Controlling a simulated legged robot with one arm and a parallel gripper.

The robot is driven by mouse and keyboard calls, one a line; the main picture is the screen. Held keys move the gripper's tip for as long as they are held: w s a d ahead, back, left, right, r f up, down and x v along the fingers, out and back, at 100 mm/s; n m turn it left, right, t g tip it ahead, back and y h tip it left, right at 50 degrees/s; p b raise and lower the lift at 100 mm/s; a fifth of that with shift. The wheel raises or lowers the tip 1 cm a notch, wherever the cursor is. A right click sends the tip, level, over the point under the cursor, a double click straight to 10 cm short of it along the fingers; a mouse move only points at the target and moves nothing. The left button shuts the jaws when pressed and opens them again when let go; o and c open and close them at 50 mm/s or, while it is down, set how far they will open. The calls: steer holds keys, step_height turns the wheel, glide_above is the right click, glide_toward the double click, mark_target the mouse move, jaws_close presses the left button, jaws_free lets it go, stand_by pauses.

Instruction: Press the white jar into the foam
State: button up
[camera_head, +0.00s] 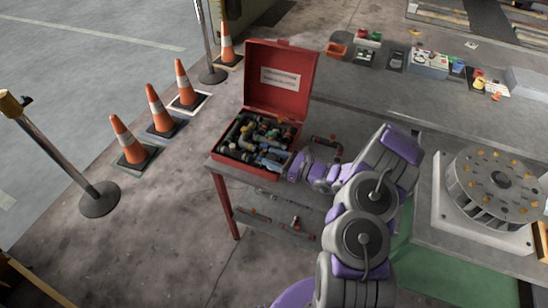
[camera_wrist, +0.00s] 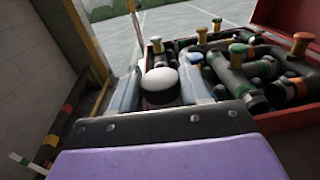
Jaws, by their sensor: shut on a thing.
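A white, round-topped jar (camera_wrist: 160,79) shows between the two fingers of my gripper (camera_wrist: 161,88) in the wrist view. The fingers are shut on it, one at each side, and its lower part is dark. In the head view my gripper (camera_head: 297,166) is at the right front edge of the open red case (camera_head: 243,168); the jar cannot be made out there. The case is full of dark pipe fittings with coloured caps, also close beyond the fingers in the wrist view. No bare foam can be clearly told apart under them.
The raised red lid (camera_head: 281,80) stands at the back of the case. A dark fitting (camera_head: 327,145) lies on the table right of it. A round grey drum (camera_head: 495,185) stands far right. Several traffic cones (camera_head: 158,108) stand on the floor at left.

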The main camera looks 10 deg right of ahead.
steer(key=shift+a+f+b, duration=0.15)
steer(key=shift+f+b, duration=0.15)
steer(key=shift+f, duration=0.35)
steer(key=o, duration=1.1)
steer(key=shift+o, duration=0.2)
steer(key=p+v, duration=0.3)
steer(key=v, duration=1.4)
steer(key=shift+s+d+p, duration=0.15)
steer(key=shift+d+p, duration=0.05)
steer(key=shift+p, duration=0.2)
steer(key=shift+f, duration=0.1)
